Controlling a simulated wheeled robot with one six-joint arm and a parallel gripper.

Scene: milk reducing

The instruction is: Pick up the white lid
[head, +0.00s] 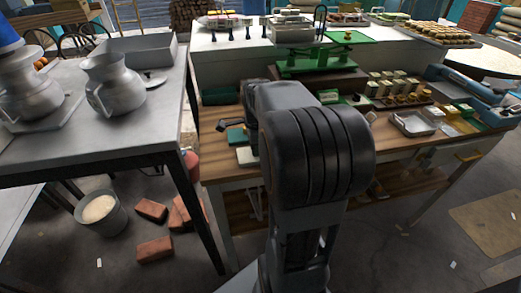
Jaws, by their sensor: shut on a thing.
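My gripper (236,126) shows in part as dark pieces left of my arm, above the left end of the wooden table. My arm hides much of it. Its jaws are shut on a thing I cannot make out. A teal block (237,135) shows right by the jaws, and a flat whitish square piece (246,157) shows just below them. I cannot tell whether either is touched by the jaws. A pale round lid with a dark knob (153,79) lies on the grey table at the left, beside a metal jug (117,88), well apart from my gripper.
The grey table (125,130) also holds a second metal jug (27,92) and a grey tray (140,50). The wooden table (385,150) carries a green scale (310,65), a rack of small blocks and a metal tray (415,122). A bucket (101,212) and bricks (155,249) are on the floor.

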